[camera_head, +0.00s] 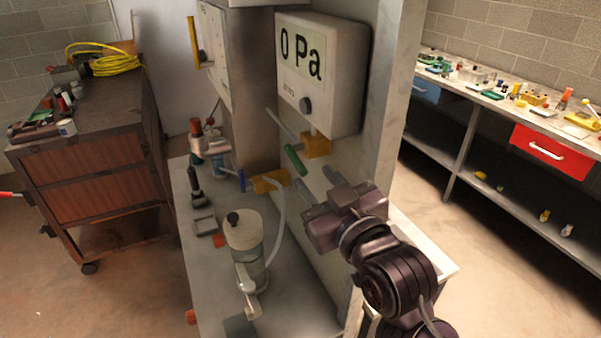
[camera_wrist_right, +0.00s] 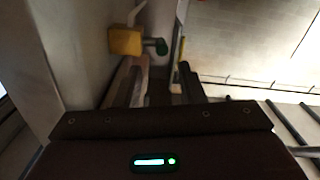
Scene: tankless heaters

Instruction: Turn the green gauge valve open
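The green valve handle (camera_head: 296,162) is a short bar beside a yellow valve body (camera_head: 317,146), below the white gauge box (camera_head: 320,75) that reads "0 Pa". My right gripper (camera_head: 314,176) is just below and to the right of the green handle, pointing at it, with its fingers apart and nothing visible between them. In the right wrist view the green handle (camera_wrist_right: 160,46) and the yellow body (camera_wrist_right: 125,41) lie beyond my open fingers (camera_wrist_right: 157,66). The handle appears apart from both fingers. My left gripper is not in view.
A second yellow valve (camera_head: 270,181) with a blue handle (camera_head: 241,180) sits to the left. A clear canister (camera_head: 246,245) stands on the bench. A grey upright post (camera_head: 385,100) is close to my right arm. A cluttered workbench (camera_head: 455,150) stands at the right.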

